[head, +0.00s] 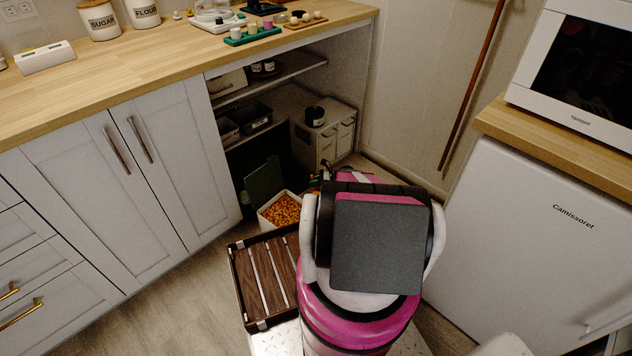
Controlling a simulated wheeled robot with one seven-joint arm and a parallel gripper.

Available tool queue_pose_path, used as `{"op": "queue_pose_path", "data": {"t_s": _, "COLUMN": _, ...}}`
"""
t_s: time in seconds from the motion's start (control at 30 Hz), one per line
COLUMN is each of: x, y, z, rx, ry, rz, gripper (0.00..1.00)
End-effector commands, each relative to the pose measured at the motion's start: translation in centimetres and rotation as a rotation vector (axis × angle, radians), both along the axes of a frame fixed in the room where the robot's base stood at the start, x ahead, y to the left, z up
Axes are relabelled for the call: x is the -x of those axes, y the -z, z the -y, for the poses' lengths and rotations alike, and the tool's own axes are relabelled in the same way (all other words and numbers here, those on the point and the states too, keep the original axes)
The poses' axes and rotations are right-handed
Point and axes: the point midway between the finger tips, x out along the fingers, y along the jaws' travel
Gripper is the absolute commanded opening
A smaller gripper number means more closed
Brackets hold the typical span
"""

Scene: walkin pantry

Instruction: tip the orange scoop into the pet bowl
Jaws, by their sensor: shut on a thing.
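My arm fills the lower middle of the head view, reaching toward the open lower cupboard. Its far end is hidden behind its own links, so I cannot make out my gripper's fingers or anything in them. A white bin (268,224) stands at the cupboard opening, just left of the arm's far end. It is filled with orange-brown kibble (284,210), and a dark green lid or panel (263,181) stands upright behind it. I see neither the orange scoop nor the pet bowl; my arm covers part of the floor.
A dark-framed wooden slatted rack or tray (266,281) lies left of my arm. White cabinet doors (128,180) flank the opening on the left. A white fridge (530,240) stands close on the right. A cream box (325,141) sits inside the cupboard. Floor is clear at lower left.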

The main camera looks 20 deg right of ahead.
Motion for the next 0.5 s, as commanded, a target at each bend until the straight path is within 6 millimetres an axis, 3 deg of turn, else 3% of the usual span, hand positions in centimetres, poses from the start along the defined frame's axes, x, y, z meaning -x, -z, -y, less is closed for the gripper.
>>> {"op": "queue_pose_path", "data": {"t_s": 0.5, "x": -1.1, "y": 2.0, "z": -2.8, "rx": 0.283, "ry": -0.001, "rz": -0.119, "gripper": 0.00}}
